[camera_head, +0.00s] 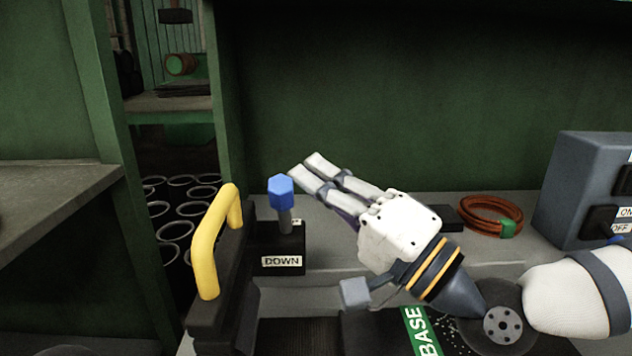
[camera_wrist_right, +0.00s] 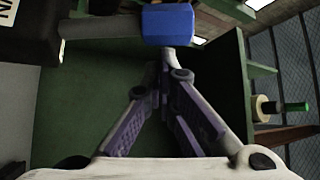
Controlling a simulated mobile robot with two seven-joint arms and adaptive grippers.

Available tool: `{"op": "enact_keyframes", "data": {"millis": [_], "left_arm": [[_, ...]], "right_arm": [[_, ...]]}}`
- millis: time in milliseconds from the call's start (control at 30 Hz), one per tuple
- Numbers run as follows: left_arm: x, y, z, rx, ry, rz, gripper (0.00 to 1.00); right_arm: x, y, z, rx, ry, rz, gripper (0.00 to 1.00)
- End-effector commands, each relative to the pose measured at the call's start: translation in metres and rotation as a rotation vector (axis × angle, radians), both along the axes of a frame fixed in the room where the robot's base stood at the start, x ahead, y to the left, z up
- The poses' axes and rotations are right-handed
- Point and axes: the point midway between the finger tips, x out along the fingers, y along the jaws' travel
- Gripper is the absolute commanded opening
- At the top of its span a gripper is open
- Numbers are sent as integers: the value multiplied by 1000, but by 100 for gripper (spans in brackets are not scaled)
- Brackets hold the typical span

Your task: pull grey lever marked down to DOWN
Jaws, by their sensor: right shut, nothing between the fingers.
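The lever has a short grey shaft (camera_head: 285,222) topped by a blue six-sided knob (camera_head: 281,190). It stands roughly upright on a black box (camera_head: 296,242) with a white DOWN label (camera_head: 282,262) on its front. My right gripper (camera_head: 304,165) is shut and empty, its fingertips just right of the knob and near its height. In the right wrist view the blue knob (camera_wrist_right: 168,24) lies just beyond the fingertips (camera_wrist_right: 166,58), with the grey shaft (camera_wrist_right: 90,26) running left from it. I cannot tell whether they touch. My left gripper is out of view.
A yellow handle (camera_head: 214,240) rises left of the lever. A coil of orange cable (camera_head: 490,216) lies on the grey ledge to the right. A grey box (camera_head: 585,185) with ON/OFF labels stands at far right. A green wall (camera_head: 430,90) is behind.

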Motion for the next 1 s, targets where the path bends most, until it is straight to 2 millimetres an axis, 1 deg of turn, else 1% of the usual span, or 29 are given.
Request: {"op": "enact_keyframes", "data": {"millis": [33, 133, 433, 1000], "left_arm": [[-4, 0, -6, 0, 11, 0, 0], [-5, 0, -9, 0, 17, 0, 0], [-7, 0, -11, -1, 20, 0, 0], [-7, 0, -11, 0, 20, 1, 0]], "right_arm": [[-1, 0, -6, 1, -23, -1, 0], [-5, 0, -5, 0, -81, -1, 0], [-10, 0, -4, 0, -82, -1, 0], [-11, -1, -5, 0, -79, -1, 0]]}}
